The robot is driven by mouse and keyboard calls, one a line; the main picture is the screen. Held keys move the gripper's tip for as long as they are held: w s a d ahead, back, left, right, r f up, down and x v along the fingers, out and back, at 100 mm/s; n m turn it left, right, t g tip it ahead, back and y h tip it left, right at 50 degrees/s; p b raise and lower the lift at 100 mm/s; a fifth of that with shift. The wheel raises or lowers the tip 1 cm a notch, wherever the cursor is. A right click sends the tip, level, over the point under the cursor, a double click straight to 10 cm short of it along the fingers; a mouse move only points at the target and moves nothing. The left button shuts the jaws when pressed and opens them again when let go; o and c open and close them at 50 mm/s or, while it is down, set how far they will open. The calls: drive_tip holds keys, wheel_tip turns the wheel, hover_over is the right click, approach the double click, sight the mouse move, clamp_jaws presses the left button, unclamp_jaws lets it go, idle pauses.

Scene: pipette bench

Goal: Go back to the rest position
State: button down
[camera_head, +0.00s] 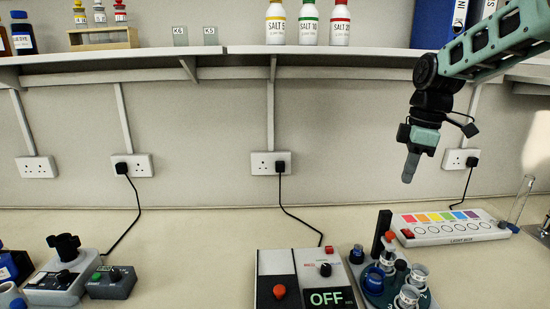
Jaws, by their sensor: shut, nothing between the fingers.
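My gripper (410,167) hangs at the right of the head view, pointing down, with its fingers together and nothing held. It is in the air above the bench, in front of the wall and left of a wall socket (455,159). My arm reaches in from the upper right, in front of the shelf. No part of the gripper appears to touch anything.
A shelf (310,49) holds bottles. Small devices (62,283) stand at left. The bench (200,260) is clear left of centre.

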drive_tip(key=s+a+f+m, duration=0.1)
drive_tip(key=s+a+f, duration=0.1)
drive_tip(key=s+a, duration=0.75)
drive_tip(key=s+a+f+m, duration=0.1)
drive_tip(key=s+a+f, duration=0.1)
drive_tip(key=s, duration=0.5)
drive_tip(key=s+a+f+m, duration=0.1)
drive_tip(key=s+a+f, duration=0.2)
drive_tip(key=s, duration=0.4)
drive_tip(key=s+a+f+m, duration=0.2)
drive_tip(key=s+a+f, duration=0.1)
drive_tip(key=s, duration=0.5)
drive_tip(key=shift+a+f+h+b, duration=0.15)
drive_tip(key=shift+a+h+b, duration=0.15)
drive_tip(key=shift+a+b, duration=0.1)
idle(1.3)
